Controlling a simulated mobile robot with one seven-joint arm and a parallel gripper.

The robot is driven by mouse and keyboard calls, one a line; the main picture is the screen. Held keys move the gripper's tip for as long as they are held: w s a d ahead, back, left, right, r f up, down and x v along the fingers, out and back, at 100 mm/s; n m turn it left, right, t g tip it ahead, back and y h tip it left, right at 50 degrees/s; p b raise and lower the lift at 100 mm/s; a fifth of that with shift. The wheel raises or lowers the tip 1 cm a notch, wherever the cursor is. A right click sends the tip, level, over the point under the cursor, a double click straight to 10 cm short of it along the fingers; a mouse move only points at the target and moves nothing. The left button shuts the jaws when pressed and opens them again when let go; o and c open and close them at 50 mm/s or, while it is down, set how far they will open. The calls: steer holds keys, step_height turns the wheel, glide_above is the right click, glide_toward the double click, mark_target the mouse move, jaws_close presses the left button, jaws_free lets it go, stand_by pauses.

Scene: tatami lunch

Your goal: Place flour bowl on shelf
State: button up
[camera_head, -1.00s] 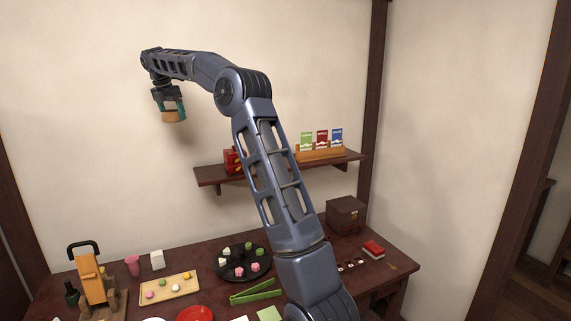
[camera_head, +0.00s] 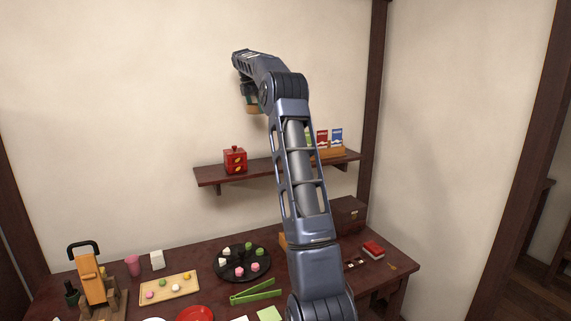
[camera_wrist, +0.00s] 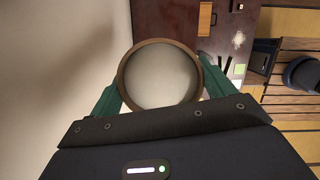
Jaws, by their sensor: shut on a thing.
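The flour bowl (camera_wrist: 162,77) is round with a brown rim and pale contents, and it fills the middle of the wrist view. My gripper (camera_wrist: 160,90) is shut on it, with a green finger on each side. In the head view the bowl (camera_head: 253,109) shows tan below my gripper (camera_head: 250,96), partly behind my arm, held in the air. The dark wood shelf (camera_head: 213,178) is on the back wall, lower than the bowl. My arm hides the shelf's middle.
The table (camera_head: 215,262) below holds a black round plate (camera_head: 241,262), green tongs (camera_head: 255,292) and a dark box (camera_head: 348,213).

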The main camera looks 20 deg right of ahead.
steer(key=m, duration=0.1)
glide_above(269, 164)
steer(key=f, duration=1.6)
steer(key=a+f, duration=0.1)
steer(key=f, duration=0.8)
steer(key=shift+s+a, duration=0.1)
steer(key=shift+s, duration=0.05)
steer(key=o, duration=1.1)
steer(key=shift+f, duration=0.1)
